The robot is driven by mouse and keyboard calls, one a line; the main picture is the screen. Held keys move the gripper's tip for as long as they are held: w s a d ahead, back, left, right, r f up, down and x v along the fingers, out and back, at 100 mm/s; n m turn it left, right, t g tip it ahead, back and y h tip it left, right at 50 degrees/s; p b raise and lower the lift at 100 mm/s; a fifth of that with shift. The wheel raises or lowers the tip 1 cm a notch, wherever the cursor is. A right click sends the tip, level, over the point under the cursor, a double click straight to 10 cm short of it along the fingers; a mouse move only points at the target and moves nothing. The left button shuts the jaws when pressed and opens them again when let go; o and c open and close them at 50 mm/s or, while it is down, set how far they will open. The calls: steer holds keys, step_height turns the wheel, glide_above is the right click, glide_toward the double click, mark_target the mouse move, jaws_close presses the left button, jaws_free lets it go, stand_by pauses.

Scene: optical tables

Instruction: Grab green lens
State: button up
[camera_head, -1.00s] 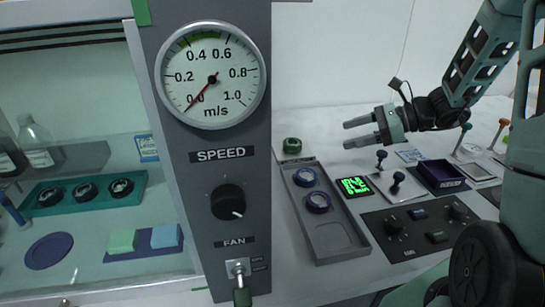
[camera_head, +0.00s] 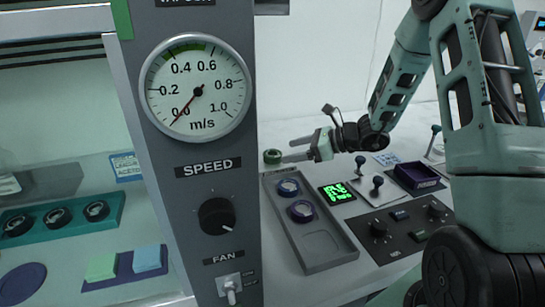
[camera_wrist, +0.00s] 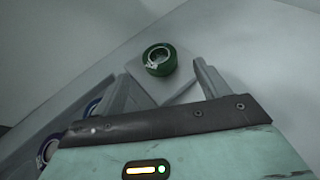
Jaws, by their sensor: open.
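The green lens (camera_head: 272,156) is a short round green-rimmed piece on the white table, behind the grey tray. In the wrist view my gripper (camera_wrist: 162,74) is open, and the lens appears in line with the gap between the fingers, around or just beyond the tips. Contact cannot be told.
A green-lit display (camera_head: 337,193), a knobbed mount (camera_head: 377,184) and a dark purple box (camera_head: 417,175) stand to the right. The tall gauge panel (camera_head: 205,150) stands close left.

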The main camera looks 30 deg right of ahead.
mark_target(275, 153)
steer(key=shift+p+x, duration=0.35)
steer(key=shift+x, duration=2.35)
steer(key=shift+r, duration=0.2)
steer(key=c, duration=1.1)
